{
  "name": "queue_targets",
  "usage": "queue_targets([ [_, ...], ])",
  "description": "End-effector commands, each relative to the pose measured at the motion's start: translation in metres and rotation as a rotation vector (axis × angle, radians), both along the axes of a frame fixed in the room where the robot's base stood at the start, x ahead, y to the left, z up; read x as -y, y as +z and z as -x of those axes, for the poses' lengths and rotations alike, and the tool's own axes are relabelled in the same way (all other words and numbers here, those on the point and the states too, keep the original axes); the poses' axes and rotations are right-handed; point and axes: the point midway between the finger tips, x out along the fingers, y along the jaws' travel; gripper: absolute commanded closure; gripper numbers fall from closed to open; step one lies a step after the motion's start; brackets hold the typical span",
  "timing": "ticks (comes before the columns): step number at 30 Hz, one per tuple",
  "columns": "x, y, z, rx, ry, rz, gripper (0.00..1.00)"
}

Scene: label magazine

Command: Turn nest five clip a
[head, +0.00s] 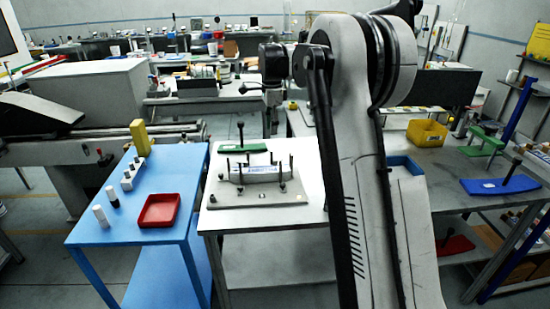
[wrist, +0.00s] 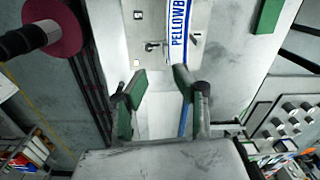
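In the head view a grey fixture plate (head: 222,200) with several upright black posts lies on a white table. A pale block with a blue-lettered label (head: 258,174) sits on it. In the wrist view a blue-lettered strip (wrist: 178,35) shows at the top. Left of the strip is a small metal part with a dark lever (wrist: 153,46); I cannot tell which numbered nest or clip it is. My gripper (wrist: 160,82) has its two green-padded fingers apart, with nothing seen between them. The fingertips appear just below the metal part in the picture; the gap in depth is unclear.
Left of the fixture, a blue table holds a red tray (head: 160,210), a yellow block (head: 140,137) and small cylinders. A green plate with a black post (head: 240,149) lies behind the fixture. The right bench holds a yellow bin (head: 427,134) and a blue plate (head: 500,185).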

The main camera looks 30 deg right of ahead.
Motion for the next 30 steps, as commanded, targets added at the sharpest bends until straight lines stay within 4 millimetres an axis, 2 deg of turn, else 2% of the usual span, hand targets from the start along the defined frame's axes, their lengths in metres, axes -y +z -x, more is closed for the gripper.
queue_targets([
  [4, 0.013, -0.011, -0.011, -0.022, -0.071, -0.007, 0.73],
  [11, 0.016, -0.024, -0.014, -0.031, -0.094, -0.01, 0.73],
  [30, 0.016, -0.131, -0.014, -0.03, -0.092, -0.009, 0.73],
])
